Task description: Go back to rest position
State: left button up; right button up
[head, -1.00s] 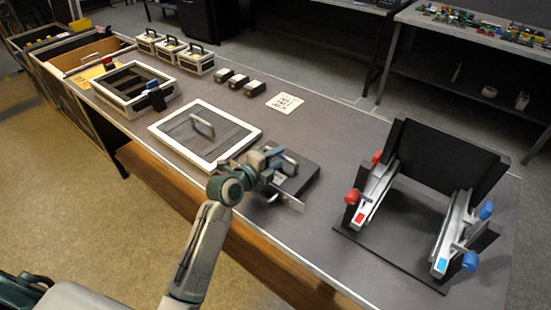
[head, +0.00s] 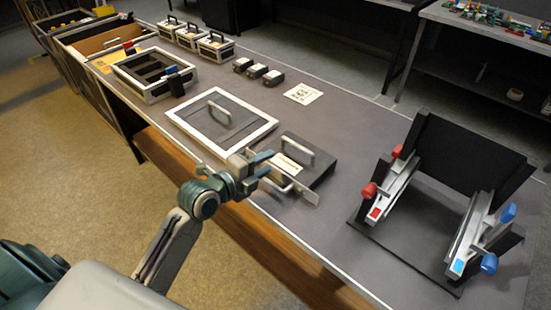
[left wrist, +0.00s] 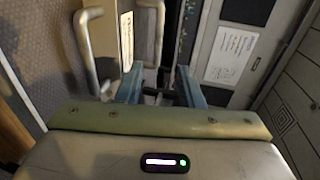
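My left gripper (head: 262,167) is at the front edge of the table, close beside a dark flat box (head: 318,166) with a metal handle on top. A thin metal plate with a handle (head: 309,197) is at the box's front, by the fingers. In the left wrist view the two blue-grey fingers (left wrist: 160,88) stand apart, with nothing clearly clamped between them. Two metal handles (left wrist: 84,45) show to the left and ahead of the fingers. My right gripper is not in view.
A white-framed lid (head: 262,131) lies behind the box. A black stand (head: 380,235) with red and blue knobs is at right. A tray (head: 150,95), cases (head: 215,48), small blocks (head: 257,71) and a printed card (head: 303,94) are farther back. Table between card and stand is clear.

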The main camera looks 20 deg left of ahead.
pick_arm(q)
jog(key=shift+s+a+r, duration=0.1)
jog(key=shift+s+a, duration=0.05)
jog(key=shift+s, duration=0.25)
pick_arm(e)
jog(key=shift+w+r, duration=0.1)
